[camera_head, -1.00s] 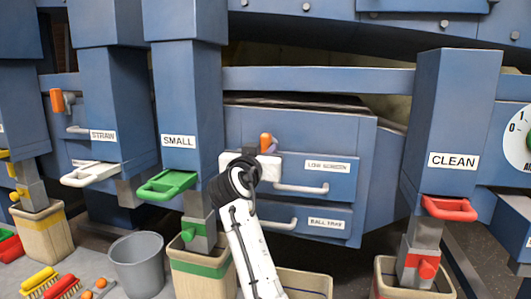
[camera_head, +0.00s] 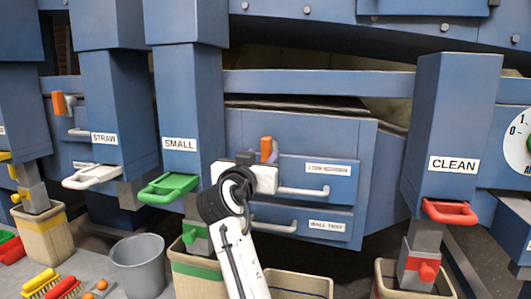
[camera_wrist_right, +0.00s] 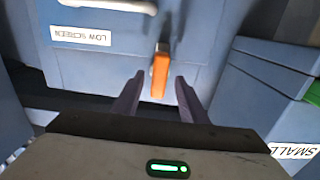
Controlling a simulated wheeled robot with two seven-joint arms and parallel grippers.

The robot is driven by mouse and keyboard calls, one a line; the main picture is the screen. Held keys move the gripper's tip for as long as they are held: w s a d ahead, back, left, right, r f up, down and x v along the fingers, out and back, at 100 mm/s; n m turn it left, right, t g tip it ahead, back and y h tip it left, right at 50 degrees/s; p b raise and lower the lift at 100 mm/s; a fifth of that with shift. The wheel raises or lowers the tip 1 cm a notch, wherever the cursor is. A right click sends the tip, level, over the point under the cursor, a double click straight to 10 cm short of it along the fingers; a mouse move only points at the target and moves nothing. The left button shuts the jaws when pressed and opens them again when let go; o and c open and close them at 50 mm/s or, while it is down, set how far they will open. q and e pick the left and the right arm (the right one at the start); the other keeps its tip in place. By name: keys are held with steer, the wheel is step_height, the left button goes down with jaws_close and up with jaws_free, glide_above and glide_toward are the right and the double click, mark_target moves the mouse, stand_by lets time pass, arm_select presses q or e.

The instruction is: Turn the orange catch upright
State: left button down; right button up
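The orange catch (camera_head: 266,147) is at the top of the LOW SCREEN drawer front (camera_head: 317,179) in the head view, with its long side close to vertical. My right gripper (camera_head: 259,157) is right at it, its white body covering part of the drawer front. In the right wrist view the catch (camera_wrist_right: 160,74) shows between the two dark fingertips of my right gripper (camera_wrist_right: 158,90), with a gap on each side. The fingers are open and do not appear to grip it. My left gripper is not in view.
The LOW SCREEN handle (camera_head: 304,191) is just right of my gripper. The SMALL spout (camera_head: 188,112) with its green handle (camera_head: 167,187) stands to the left. Another orange catch (camera_head: 58,103) is at far left. A grey bucket (camera_head: 138,266) and bins stand below.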

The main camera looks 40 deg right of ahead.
steer(key=v, duration=0.6)
steer(key=shift+s+a, duration=0.1)
